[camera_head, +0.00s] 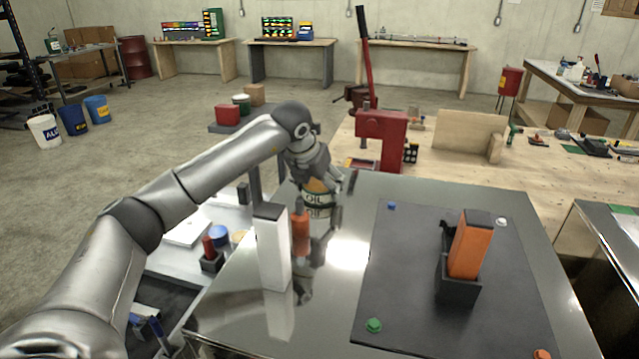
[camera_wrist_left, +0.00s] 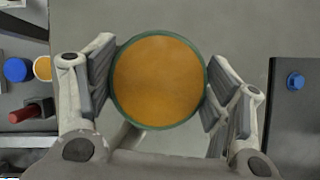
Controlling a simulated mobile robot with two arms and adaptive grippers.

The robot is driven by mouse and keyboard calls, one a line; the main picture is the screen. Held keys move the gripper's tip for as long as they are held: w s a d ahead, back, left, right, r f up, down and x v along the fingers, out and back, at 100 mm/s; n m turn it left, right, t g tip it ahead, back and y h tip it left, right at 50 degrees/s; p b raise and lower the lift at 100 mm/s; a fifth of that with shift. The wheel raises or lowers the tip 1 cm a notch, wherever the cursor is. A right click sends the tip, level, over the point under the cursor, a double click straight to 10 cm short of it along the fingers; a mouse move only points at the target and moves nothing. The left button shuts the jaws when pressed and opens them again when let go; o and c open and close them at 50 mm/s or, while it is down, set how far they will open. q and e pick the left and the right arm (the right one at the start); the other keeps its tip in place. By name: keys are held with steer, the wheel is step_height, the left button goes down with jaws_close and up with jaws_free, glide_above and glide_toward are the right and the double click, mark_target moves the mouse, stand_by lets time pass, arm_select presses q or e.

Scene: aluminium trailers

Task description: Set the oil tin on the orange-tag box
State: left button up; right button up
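The oil tin (camera_head: 317,203) is at the far left part of the shiny metal tabletop. In the left wrist view its round orange top with a green rim (camera_wrist_left: 158,82) sits between my finger pads. My left gripper (camera_wrist_left: 160,85) has a pad against each side of the tin. The head view does not clearly show whether the tin touches the tabletop. No box with a clear orange tag can be picked out. A tall orange block (camera_head: 471,246) with a dark top stands in a black holder (camera_head: 457,291). My right gripper is not in view.
A tall white block (camera_head: 272,252) stands near the left edge, with an orange object (camera_head: 300,235) beside it. A dark mat (camera_head: 415,305) with coloured corner knobs covers the right side. A red press (camera_head: 382,135) stands on the wooden bench behind.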

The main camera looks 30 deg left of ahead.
arm_select(q)
steer(key=o, duration=0.4)
steer(key=shift+b+v, duration=1.4)
steer(key=shift+v, duration=4.7)
